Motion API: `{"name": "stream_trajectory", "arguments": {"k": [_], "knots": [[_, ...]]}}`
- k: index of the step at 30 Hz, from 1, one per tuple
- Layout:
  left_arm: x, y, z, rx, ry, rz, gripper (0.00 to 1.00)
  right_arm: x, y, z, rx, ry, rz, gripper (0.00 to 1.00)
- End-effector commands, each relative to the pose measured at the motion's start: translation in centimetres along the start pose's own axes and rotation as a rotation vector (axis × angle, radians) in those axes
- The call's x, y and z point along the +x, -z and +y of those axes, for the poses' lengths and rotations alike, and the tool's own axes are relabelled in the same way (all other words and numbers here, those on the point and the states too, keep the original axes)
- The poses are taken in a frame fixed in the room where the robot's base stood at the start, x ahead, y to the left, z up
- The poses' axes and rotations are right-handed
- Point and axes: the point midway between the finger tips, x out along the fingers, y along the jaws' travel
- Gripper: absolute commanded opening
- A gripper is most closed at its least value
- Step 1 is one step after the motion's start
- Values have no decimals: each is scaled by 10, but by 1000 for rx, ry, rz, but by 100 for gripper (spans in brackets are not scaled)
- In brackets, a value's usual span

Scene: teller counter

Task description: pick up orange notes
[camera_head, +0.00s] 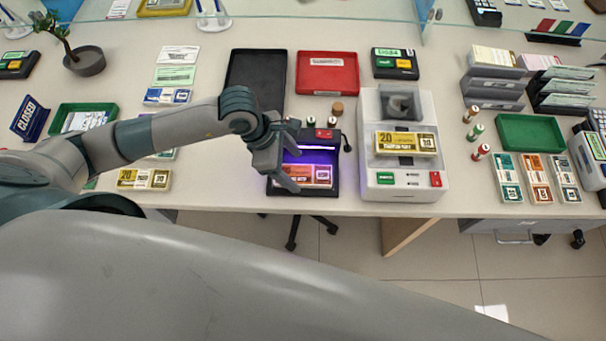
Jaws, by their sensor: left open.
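Orange notes (312,177) lie on the black note checker (273,189), in its purple light, near the front edge of the counter. My left gripper (296,160) is open over the checker, with one finger at the left end of these notes and partly covering them. I cannot tell whether that finger touches them. A second orange bundle (537,178) lies at the far right, between a green and a grey bundle. My right gripper is not in view.
A white counting machine (377,165) with yellow notes (405,142) stands right of the checker. Behind are a black tray (257,72) and a red tray (328,75). A green tray (530,132) is at the right. Small stamps stand behind the checker.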

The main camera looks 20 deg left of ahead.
Motion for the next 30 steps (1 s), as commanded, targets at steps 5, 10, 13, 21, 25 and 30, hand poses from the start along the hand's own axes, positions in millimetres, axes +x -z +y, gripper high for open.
{"name": "stream_trajectory", "arguments": {"k": [5,10,13,21,25,30], "knots": [[26,-3,5,0,0,-1,69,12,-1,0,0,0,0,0],[38,-3,5,-1,-1,-1,69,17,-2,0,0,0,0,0],[39,-4,5,-1,-1,-1,69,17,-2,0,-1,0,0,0],[39,-4,4,0,-1,0,69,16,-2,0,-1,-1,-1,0],[39,-4,4,0,-1,0,69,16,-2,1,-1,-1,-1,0],[39,-4,4,0,-1,0,28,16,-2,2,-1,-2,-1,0]]}}
